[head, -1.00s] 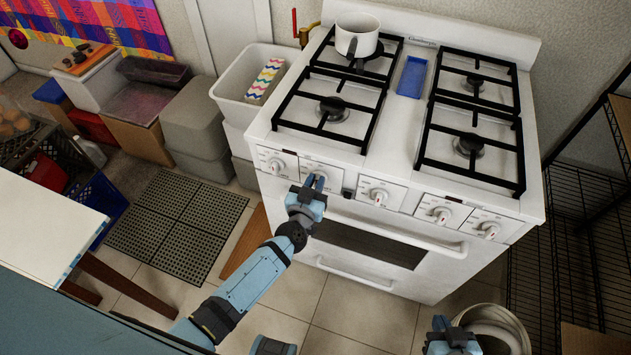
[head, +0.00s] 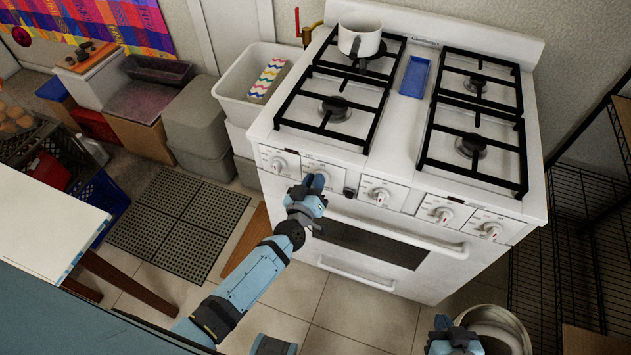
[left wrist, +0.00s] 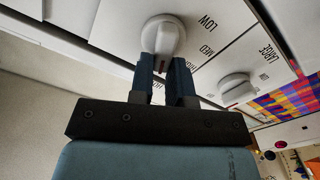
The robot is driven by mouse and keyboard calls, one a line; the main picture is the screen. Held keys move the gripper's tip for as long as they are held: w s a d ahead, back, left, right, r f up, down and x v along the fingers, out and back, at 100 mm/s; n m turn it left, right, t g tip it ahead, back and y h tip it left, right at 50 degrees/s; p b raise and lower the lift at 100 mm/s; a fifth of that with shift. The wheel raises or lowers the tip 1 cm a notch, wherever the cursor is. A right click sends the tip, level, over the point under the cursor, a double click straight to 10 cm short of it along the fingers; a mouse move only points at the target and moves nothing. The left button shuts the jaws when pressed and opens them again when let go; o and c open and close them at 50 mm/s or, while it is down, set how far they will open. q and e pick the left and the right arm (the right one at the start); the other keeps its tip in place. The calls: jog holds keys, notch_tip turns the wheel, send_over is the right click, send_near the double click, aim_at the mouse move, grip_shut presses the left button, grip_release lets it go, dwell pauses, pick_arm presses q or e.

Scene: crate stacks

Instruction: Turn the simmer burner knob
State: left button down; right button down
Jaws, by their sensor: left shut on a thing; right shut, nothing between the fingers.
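The white stove (head: 400,150) has a row of white knobs along its front panel. My left gripper (head: 313,182) is at the second knob from the left, in front of the stove. In the left wrist view, the fingers (left wrist: 166,68) are shut on this white knob (left wrist: 164,36), whose panel reads LOW and MED. I take it as the simmer burner knob, though no simmer label is readable. The gripper hides most of it in the head view. My right gripper (head: 441,325) is shut and empty, low at the bottom right, away from the stove.
A neighbouring knob (head: 279,165) is close on the left, and another knob (head: 380,195) is to the right. The oven handle (head: 400,232) runs below the panel. A white pot (head: 360,38) stands on the back-left burner. A round bin (head: 497,325) stands near my right gripper.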

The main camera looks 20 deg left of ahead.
pick_arm(q)
jog(key=shift+a+n, duration=0.15)
jog(key=shift+n, duration=0.85)
jog(key=shift+w, duration=0.1)
jog(key=c, duration=1.1)
grip_release()
jog(key=shift+f, duration=0.1)
